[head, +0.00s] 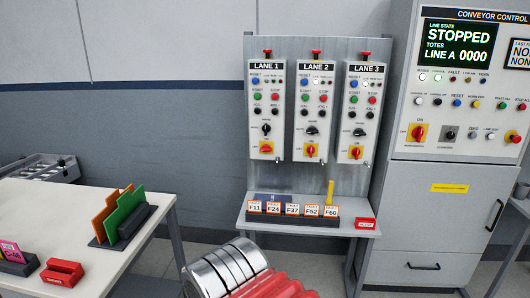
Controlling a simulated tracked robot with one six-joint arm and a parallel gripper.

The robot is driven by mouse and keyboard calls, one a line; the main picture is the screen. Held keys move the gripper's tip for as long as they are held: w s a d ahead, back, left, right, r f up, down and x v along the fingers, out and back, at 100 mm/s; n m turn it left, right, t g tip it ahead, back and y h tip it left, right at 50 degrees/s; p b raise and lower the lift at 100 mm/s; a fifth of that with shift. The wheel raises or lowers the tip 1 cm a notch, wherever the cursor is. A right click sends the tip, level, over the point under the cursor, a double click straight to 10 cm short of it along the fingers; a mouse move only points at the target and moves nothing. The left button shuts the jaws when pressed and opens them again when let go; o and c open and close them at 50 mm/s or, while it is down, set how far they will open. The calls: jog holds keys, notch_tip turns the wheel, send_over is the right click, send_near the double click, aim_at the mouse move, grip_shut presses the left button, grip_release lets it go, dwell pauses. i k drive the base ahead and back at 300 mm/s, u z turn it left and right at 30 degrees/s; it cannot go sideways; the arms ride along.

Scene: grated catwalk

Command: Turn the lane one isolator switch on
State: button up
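The lane one panel (266,110) is the leftmost of three light grey control boxes on an upright grey board, under a "LANE 1" label. Its isolator switch (266,148) is a red rotary handle on a yellow plate at the bottom of the box. The handle looks turned sideways, unlike the more upright handles on lanes two and three; its small lettering is too small to read. Nothing touches the switch. My gripper's fingers do not show in the head view.
Similar isolators on lane two (311,150) and lane three (355,152) sit close to the right. Below is a shelf (290,222) with numbered cards. A white table (90,255) stands at left; the conveyor control cabinet (440,130) at right displays "STOPPED".

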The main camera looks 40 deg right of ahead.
aim_at(265, 148)
jog(key=z, duration=0.05)
jog(key=i, duration=1)
jog(key=u, duration=0.05)
